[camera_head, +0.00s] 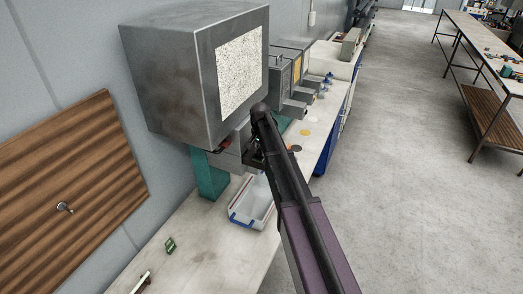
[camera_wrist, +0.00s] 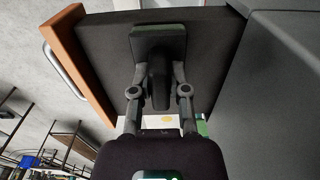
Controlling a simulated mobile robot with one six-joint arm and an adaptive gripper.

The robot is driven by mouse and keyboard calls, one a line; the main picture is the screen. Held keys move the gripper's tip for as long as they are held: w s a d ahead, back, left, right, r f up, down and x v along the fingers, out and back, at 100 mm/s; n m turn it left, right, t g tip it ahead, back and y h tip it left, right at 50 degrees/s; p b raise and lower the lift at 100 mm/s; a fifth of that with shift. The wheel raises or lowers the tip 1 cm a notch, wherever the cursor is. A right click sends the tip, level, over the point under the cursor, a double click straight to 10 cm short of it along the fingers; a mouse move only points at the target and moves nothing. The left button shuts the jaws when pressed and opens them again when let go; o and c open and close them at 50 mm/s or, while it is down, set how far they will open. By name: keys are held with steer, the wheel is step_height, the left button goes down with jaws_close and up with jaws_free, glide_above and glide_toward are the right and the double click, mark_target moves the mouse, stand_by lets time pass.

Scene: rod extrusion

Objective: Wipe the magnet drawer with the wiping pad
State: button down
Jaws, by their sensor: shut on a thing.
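In the wrist view, my gripper (camera_wrist: 158,92) is shut on the wiping pad (camera_wrist: 158,38), a dark block with a greenish edge. The pad is in front of a dark, flat panel (camera_wrist: 102,60), which looks like part of a drawer with an orange-brown front (camera_wrist: 75,45) and a silver bar handle (camera_wrist: 62,72). I take this for the magnet drawer. Whether the pad touches the panel cannot be told. In the head view, my gripper (camera_head: 254,154) is small and partly hidden by my arm, below the big grey box. The pad cannot be made out there.
The grey metal box (camera_head: 170,80) with a speckled panel stands on a teal support (camera_head: 208,175). A clear tray with blue ends (camera_head: 255,205) and a small green piece (camera_head: 170,245) are on the bench. More machines line the wall.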

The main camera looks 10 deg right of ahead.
steer(key=shift+s+a+f, duration=0.1)
steer(key=shift+s+a, duration=0.4)
steer(key=shift+s, duration=0.3)
steer(key=shift+w+r+p, duration=0.15)
steer(key=shift+r+p, duration=0.4)
steer(key=shift+p, duration=0.05)
steer(key=shift+r+p, duration=2.4)
steer(key=shift+r, duration=0.05)
steer(key=shift+f, duration=0.1)
